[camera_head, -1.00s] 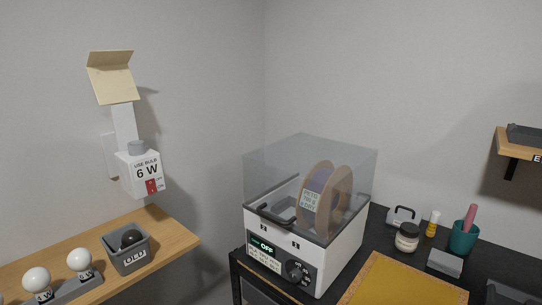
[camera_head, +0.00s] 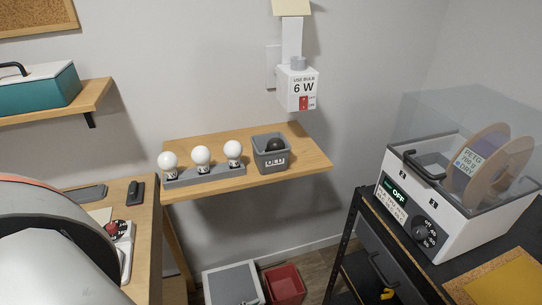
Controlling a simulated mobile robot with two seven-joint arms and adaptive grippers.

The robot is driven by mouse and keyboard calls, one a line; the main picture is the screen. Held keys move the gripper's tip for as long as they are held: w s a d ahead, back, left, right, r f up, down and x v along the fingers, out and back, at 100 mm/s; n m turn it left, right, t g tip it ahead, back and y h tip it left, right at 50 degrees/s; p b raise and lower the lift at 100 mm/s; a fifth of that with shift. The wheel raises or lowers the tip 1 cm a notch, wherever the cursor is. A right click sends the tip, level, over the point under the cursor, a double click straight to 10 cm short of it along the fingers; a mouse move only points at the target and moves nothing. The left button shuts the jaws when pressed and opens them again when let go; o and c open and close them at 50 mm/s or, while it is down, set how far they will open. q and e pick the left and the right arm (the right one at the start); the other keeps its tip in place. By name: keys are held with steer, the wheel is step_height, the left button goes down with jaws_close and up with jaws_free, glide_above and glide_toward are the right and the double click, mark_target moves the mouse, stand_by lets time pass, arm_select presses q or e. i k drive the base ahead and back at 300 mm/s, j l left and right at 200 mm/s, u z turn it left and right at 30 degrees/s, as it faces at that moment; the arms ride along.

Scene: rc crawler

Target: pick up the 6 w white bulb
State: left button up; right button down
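Three white round bulbs stand in a row in a grey holder (camera_head: 205,176) on a wooden shelf: a left bulb (camera_head: 168,159), a middle bulb (camera_head: 201,154) and a right bulb (camera_head: 233,149). Each has a small label at its base, too small to read now, so I cannot tell which is the 6 W one. A wall lamp socket box (camera_head: 298,88) above the shelf reads "USE BULB 6 W" and has a red switch. Neither of my grippers is in view.
A grey bin marked OLD (camera_head: 271,160) with a dark bulb inside stands right of the holder on the wooden shelf (camera_head: 315,160). A filament dryer (camera_head: 448,220) stands on a black bench at right. A red bin (camera_head: 285,284) sits on the floor below.

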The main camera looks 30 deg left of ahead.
mark_target(233, 150)
steer(key=l+u, duration=0.15)
steer(key=u, duration=0.25)
steer(key=l+u, duration=0.1)
steer(key=u, duration=0.35)
steer(key=k+u, duration=0.15)
steer(key=u, duration=0.25)
steer(key=l+u, duration=0.15)
steer(key=u, duration=0.25)
steer(key=k, duration=0.05)
